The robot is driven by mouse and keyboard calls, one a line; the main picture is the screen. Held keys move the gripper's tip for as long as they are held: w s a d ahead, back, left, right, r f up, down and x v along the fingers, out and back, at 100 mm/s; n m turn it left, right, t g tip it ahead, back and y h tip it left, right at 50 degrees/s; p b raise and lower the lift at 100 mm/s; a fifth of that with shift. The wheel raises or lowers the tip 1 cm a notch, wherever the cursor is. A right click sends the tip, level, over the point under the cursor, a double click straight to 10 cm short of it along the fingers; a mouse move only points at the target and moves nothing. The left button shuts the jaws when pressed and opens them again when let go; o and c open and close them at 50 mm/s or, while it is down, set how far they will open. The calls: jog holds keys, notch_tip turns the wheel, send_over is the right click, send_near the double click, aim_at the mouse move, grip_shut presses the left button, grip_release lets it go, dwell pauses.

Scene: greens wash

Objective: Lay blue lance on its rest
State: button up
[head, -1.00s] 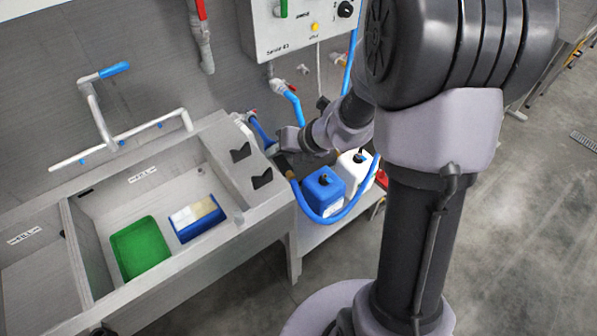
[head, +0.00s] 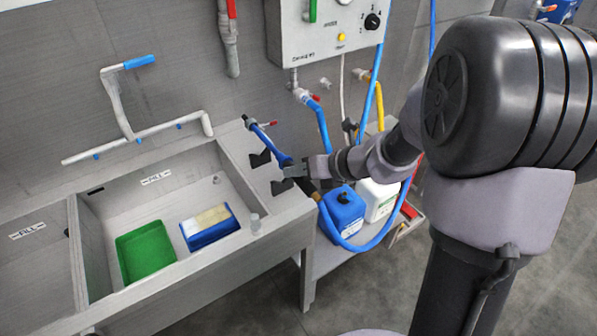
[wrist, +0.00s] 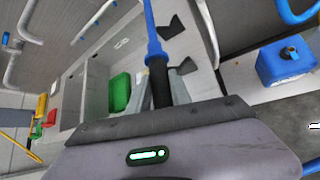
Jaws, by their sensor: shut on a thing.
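The blue lance (head: 264,137) is held by its dark grip in my gripper (head: 294,169), which is shut on it. The lance points towards the wall, and its blue hose loops down from the grip. Its rest is two dark notched brackets, a far one (head: 260,158) and a near one (head: 281,186), on the sink's right ledge. The lance appears just right of the brackets and above the ledge, apart from them. In the wrist view the blue shaft (wrist: 152,35) and black grip (wrist: 159,85) run left of the brackets (wrist: 184,67).
The sink (head: 90,235) holds a green tub (head: 145,252) and a blue-and-cream block (head: 209,228). A blue canister (head: 343,215) and a white one (head: 377,200) stand right of it on a low shelf. A control box (head: 330,30) hangs above.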

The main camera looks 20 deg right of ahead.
notch_tip(320, 180, down, 8)
jog(key=b, duration=0.6)
jog(key=shift+r, duration=0.1)
jog(key=o, duration=0.9)
jog(key=p+v, duration=0.7)
jog(key=v, duration=1)
jog(key=shift+s+d+r+p, duration=0.1)
jog(key=shift+d+p, duration=0.1)
jog(key=shift+p, duration=0.2)
